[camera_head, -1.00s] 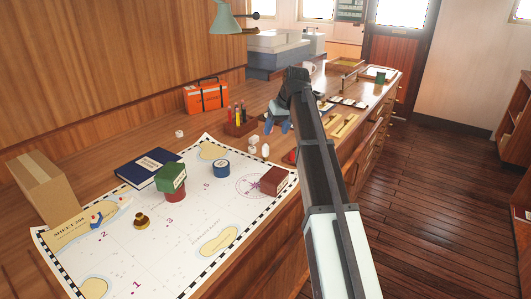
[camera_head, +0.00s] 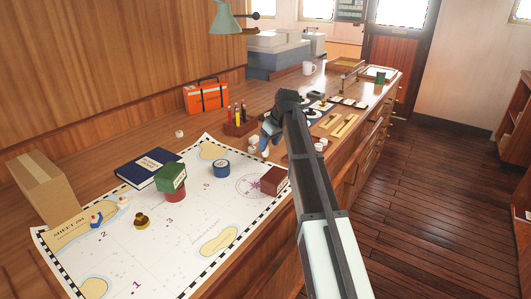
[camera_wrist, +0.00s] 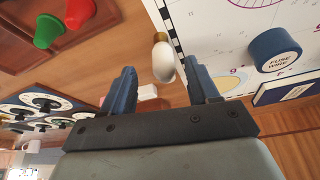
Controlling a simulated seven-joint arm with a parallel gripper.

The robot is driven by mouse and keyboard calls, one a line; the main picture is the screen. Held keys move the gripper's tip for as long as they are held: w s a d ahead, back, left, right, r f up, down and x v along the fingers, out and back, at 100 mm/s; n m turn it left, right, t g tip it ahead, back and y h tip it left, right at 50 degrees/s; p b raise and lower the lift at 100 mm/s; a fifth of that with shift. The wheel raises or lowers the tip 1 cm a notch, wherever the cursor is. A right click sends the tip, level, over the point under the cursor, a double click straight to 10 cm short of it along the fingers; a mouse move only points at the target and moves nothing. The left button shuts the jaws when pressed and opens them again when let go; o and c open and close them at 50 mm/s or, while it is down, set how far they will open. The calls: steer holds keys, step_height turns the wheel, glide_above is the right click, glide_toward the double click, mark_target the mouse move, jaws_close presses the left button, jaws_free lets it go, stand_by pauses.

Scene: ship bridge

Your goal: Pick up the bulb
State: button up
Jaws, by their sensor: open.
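The bulb is a white, rounded bulb with a brass base; in the wrist view the bulb (camera_wrist: 164,64) lies on the wooden desk beside the chart's edge. My gripper (camera_wrist: 163,76) is open, with one blue finger on each side of the bulb's rounded end and a gap on both sides. In the head view my gripper (camera_head: 267,135) hangs low over the desk, close to the chart's far edge. A small white shape just below the fingers there is probably the bulb (camera_head: 265,152); it is partly hard to make out.
The chart (camera_head: 130,262) holds a fuse wire tin (camera_head: 221,167), a dark red box (camera_head: 273,180) and a blue book (camera_head: 149,168). A pen holder (camera_head: 238,128) stands behind the gripper.

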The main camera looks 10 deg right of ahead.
steer(key=shift+a+x, duration=0.15)
steer(key=shift+x, duration=1.3)
steer(key=shift+a+x, duration=0.1)
steer(key=shift+x, duration=1.4)
steer(key=shift+w+r, duration=0.1)
steer(key=shift+r, duration=0.05)
steer(key=c, duration=1)
steer(key=shift+r, duration=0.15)
